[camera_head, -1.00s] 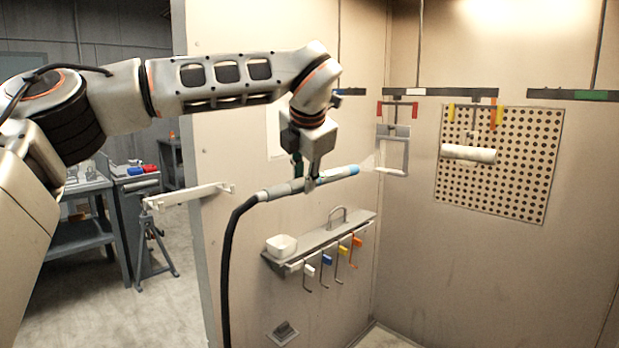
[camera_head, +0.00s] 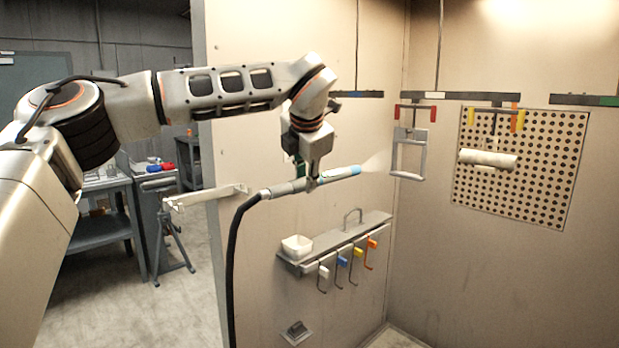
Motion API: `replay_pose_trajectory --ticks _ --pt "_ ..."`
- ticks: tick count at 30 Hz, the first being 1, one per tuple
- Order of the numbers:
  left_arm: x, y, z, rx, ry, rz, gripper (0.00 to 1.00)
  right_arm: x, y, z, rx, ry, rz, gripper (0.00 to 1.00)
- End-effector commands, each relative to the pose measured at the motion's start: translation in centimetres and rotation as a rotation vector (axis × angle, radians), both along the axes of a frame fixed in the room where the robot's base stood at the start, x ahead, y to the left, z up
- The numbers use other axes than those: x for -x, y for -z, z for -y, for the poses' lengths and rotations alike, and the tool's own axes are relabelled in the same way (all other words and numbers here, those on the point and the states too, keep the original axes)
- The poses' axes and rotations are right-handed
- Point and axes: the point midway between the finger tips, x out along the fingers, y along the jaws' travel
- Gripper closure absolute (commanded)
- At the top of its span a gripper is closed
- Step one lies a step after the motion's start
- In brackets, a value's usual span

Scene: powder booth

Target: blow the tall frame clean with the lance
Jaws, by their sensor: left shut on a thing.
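The tall frame (camera_head: 424,160) is a grey open rectangle. It hangs upright from a red hook under the overhead bar, in front of the booth's back corner. My left gripper (camera_head: 312,182) is shut on the lance (camera_head: 287,188), a grey tube with a light blue front end and a black hose behind. The lance points right and slightly up. A faint pale cone of air (camera_head: 376,163) leaves its tip toward the frame's lower left side. The tip is a short gap from the frame. My right gripper is not in view.
A white roll (camera_head: 488,159) hangs right of the frame, before a perforated panel (camera_head: 560,160). A pale bracket (camera_head: 205,195) juts from the wall edge at left.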

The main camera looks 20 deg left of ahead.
Motion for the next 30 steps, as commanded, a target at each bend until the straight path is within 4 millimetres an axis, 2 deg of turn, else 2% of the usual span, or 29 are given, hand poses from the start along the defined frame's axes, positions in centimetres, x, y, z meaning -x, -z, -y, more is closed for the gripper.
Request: replay_pose_trajectory --ticks 4,7,16,30 --pt "0.0 -0.1 -0.3 0.0 0.0 0.001 0.91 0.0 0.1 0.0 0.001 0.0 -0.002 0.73" --pt "0.8 0.0 -0.7 0.0 0.0 0.004 0.91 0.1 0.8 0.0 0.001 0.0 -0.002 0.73" --pt "4.8 0.2 -2.3 0.0 0.001 0.002 0.91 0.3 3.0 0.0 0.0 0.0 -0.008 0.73" --pt "10.9 -0.1 -4.9 0.001 0.0 0.003 0.91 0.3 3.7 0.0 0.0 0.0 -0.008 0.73"
